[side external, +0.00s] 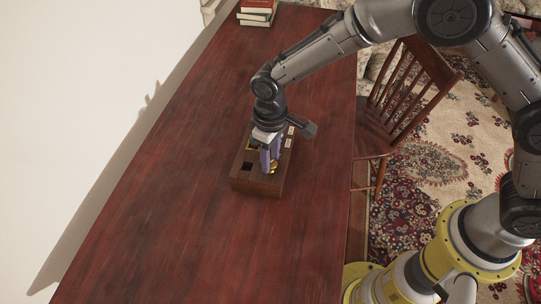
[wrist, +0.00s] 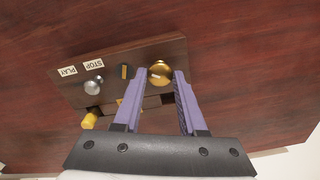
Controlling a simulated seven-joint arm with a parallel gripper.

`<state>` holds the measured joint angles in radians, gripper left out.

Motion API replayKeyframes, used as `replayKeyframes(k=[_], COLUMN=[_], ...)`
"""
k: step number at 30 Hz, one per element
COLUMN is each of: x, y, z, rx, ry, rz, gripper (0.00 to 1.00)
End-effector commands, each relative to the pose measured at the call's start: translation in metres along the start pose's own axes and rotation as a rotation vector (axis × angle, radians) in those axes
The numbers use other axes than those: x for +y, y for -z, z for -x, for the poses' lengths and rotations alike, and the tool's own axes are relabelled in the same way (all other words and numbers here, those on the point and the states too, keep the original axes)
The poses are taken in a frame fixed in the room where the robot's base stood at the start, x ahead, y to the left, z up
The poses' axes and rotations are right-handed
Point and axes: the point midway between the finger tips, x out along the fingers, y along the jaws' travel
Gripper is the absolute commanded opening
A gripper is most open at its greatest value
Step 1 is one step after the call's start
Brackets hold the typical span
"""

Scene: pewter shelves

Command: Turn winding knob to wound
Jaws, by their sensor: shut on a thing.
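A wooden box (side external: 258,186) sits on the dark red table. In the side view my gripper (side external: 270,168) stands over the near right part of the box and hides part of the panel. I cannot read a wound mark.
A small yellow part (wrist: 89,121) shows at the box's edge in the wrist view. Books (side external: 257,12) are stacked at the table's far end. A wooden chair (side external: 408,90) stands at the right. The table (side external: 165,225) is clear around the box.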

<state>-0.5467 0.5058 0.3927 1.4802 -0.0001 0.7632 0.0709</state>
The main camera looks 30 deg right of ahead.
Motion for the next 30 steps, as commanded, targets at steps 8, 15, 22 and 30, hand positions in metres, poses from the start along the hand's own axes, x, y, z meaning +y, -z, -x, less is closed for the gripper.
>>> replayKeyframes(k=[8, 15, 22, 30], x=[0.0001, 0.0, -0.0001, -0.0002], y=[0.0002, 0.0004, 0.0005, 0.0004], z=[0.0015, 0.0016, 0.0016, 0.0014], rx=[0.001, 0.002, 0.002, 0.001], ry=[0.0, 0.001, 0.001, 0.001], rz=[-0.262, -0.49, -0.697, -0.886], gripper=[0.0, 0.0, 0.0, 0.0])
